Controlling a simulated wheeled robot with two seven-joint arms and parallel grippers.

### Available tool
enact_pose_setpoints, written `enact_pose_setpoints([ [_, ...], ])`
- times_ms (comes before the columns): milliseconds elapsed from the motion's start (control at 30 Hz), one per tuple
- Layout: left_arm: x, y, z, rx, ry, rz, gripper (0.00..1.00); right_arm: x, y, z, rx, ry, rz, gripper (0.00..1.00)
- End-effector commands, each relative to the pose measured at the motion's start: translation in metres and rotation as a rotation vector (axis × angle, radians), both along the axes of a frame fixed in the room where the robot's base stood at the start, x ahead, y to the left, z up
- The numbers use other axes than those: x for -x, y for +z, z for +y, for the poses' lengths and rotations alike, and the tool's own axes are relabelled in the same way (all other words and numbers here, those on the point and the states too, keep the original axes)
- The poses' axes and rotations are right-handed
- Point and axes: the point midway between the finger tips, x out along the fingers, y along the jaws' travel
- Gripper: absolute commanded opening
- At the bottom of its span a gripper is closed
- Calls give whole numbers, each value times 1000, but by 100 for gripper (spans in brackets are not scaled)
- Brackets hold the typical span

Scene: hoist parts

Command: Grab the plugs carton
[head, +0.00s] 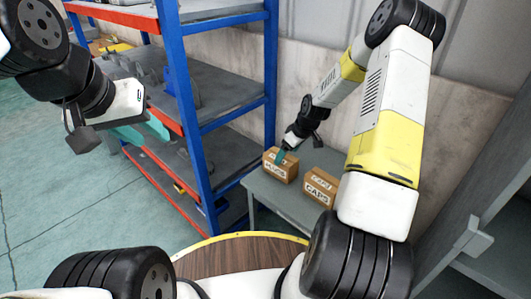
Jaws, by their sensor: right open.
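The plugs carton (284,172) is a small brown box with a white label, on the left part of a grey table (258,186). Its lettering is partly covered. My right gripper (281,156) reaches down to the carton from above, with its teal fingers at the carton's top. It is open, and I cannot tell whether the fingers touch the carton. My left gripper (148,130) is at the left, in front of the shelving and away from the table. Its teal fingers are partly hidden, so its opening does not show.
A second brown carton labelled CAPS (320,188) stands on the table, right of the plugs carton. Blue and red shelving (190,140) with grey parts stands left of the table. A wall is behind the table. A round wooden top (235,258) is in the foreground.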

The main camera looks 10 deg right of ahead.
Motion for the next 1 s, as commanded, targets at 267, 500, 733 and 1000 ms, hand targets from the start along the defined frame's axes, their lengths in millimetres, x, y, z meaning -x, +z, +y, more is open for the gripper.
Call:
enact_pose_setpoints([
  [267, 0, 0, 0, 0, 0, 0, 36, -7, -27, 5, -8, 7, 1, 87],
  [500, 0, 0, 0, 0, 0, 0, 36, -16, -53, 18, -7, 8, 2, 87],
  [733, 0, 0, 0, 0, 0, 0, 36, -26, -77, 26, -6, 6, 0, 87],
  [1000, 0, 0, 0, 0, 0, 0, 36, -26, -79, 26, -6, 5, 0, 87],
])
